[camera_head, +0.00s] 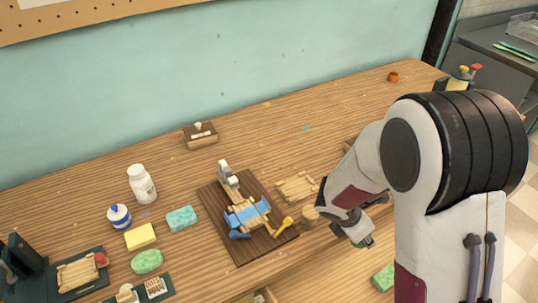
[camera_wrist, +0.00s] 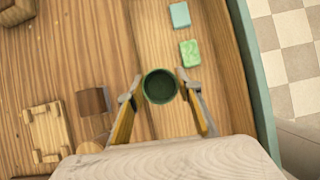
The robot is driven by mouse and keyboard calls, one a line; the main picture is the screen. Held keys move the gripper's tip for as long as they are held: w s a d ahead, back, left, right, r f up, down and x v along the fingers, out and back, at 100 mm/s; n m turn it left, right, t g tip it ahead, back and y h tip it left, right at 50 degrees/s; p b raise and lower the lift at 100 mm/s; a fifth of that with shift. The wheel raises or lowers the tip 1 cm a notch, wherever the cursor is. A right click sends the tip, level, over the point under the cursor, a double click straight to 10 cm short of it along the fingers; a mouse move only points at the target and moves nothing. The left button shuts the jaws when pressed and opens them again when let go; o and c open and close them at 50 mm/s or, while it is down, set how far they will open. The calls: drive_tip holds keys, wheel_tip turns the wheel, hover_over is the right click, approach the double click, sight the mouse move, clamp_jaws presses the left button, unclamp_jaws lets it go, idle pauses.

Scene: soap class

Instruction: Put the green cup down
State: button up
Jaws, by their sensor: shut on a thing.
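The green cup (camera_wrist: 160,87) is between the two fingers of my gripper (camera_wrist: 160,90) in the wrist view, seen from above with its round opening toward the camera. It looks empty inside. The fingers are shut on its sides. In the head view my gripper (camera_head: 356,236) is at the front right of the wooden table (camera_head: 330,130), and only a small part of the cup (camera_head: 367,243) shows at its tip. My arm hides the rest. I cannot tell whether the cup touches the surface beneath it.
A green soap (camera_wrist: 189,53) and a blue soap (camera_wrist: 179,15) lie beyond the cup in the wrist view. A slatted wooden soap dish (camera_head: 297,187) and a round wooden piece (camera_head: 310,214) are left of my gripper. A dark board (camera_head: 218,205) holds several items. The back right table is mostly clear.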

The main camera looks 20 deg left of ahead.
drive_tip(key=w+a+r, duration=0.1)
drive_tip(key=w, duration=0.1)
drive_tip(key=w+a+r+n, duration=0.1)
drive_tip(key=w, duration=0.1)
drive_tip(key=w+a+r+n+t+y, duration=0.1)
drive_tip(key=w+a+r, duration=0.1)
drive_tip(key=shift+w, duration=0.35)
drive_tip(key=w+a+r+n+y, duration=0.2)
drive_tip(key=w+a+n, duration=0.2)
drive_tip(key=w+a, duration=0.75)
drive_tip(key=w+a+r+n+y, duration=0.1)
drive_tip(key=w+a+n, duration=0.3)
drive_tip(key=a, duration=0.4)
drive_tip(key=w+a+r+n+y, duration=0.2)
drive_tip(key=w+a, duration=0.3)
drive_tip(key=a, duration=0.4)
drive_tip(key=shift+w+r+n+t+y, duration=0.3)
drive_tip(key=shift+r+n, duration=0.15)
drive_tip(key=shift+n, duration=0.45)
drive_tip(key=shift+a, duration=0.1)
drive_tip(key=shift+f, duration=0.1)
drive_tip(key=shift+f, duration=2.4)
drive_tip(key=shift+f, duration=0.15)
drive_tip(key=shift+f, duration=2.35)
